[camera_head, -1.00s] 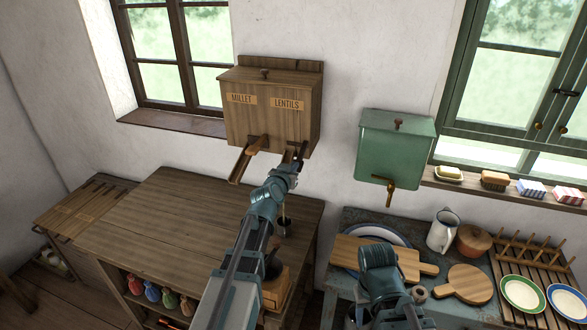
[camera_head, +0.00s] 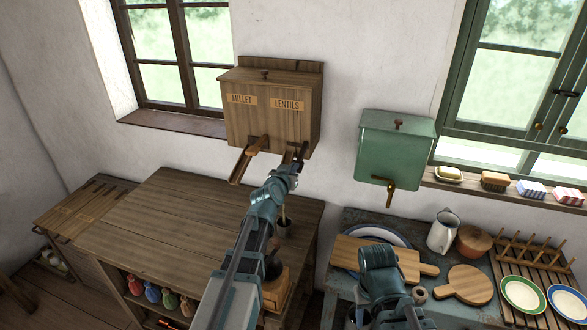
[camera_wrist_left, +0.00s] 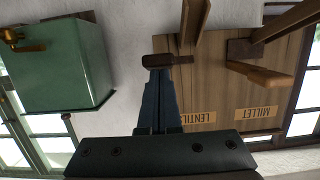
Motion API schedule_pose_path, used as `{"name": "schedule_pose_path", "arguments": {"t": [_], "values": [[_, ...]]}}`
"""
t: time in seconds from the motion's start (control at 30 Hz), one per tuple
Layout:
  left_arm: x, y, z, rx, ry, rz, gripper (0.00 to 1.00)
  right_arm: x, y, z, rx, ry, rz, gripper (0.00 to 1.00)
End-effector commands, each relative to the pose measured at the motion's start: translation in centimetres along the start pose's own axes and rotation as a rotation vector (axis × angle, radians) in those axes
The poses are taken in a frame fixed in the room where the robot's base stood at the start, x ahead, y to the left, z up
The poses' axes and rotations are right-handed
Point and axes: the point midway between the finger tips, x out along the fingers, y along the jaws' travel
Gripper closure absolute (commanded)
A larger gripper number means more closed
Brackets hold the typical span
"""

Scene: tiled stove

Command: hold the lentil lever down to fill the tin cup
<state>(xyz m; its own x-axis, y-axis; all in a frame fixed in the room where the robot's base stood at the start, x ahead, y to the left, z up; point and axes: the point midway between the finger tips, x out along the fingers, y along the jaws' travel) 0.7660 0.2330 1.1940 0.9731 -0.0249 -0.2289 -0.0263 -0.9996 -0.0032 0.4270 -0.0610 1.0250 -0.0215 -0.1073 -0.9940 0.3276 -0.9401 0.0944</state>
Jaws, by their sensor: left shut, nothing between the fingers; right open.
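The wooden dispenser (camera_head: 262,125) hangs on the wall with MILLET and LENTILS labels. My left gripper (camera_head: 296,165) is shut and empty at the lentil lever, which it partly covers. In the left wrist view its fingertips (camera_wrist_left: 158,72) are against or right beside the dark end of the lentil lever (camera_wrist_left: 180,59); I cannot tell how firmly they press. A thin pale streak shows just above the cup, possibly falling lentils. My right gripper is not visible; only its arm shows.
The millet lever (camera_wrist_left: 262,75) and millet chute (camera_head: 240,166) are left of my gripper in the head view. A green tank (camera_head: 395,150) with a tap hangs to the right. A wooden box (camera_head: 276,290) is beside my left arm. The cabinet top (camera_head: 180,220) is clear at left.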

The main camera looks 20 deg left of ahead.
Motion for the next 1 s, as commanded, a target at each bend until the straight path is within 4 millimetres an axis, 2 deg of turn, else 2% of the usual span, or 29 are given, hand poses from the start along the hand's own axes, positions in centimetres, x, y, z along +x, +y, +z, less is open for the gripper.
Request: {"name": "schedule_pose_path", "arguments": {"t": [0.03,0.77,0.87,1.0], "values": [[-0.1,0.2,0.6,0.004,-0.018,0.01,1.0,0.2,0.0,0.0,0.0,0.0,0.0,0.5],[-0.1,0.1,0.5,0.005,-0.018,0.009,1.0,0.1,0.0,0.0,0.0,0.0,0.0,0.5],[-0.4,0.2,0.0,0.005,-0.017,0.009,1.0,-0.4,0.0,0.0,0.0,0.0,0.0,0.5],[-1.2,0.5,-1.7,0.004,-0.011,0.006,1.0,-2.1,0.2,0.1,0.0,0.0,0.0,0.5]]}}
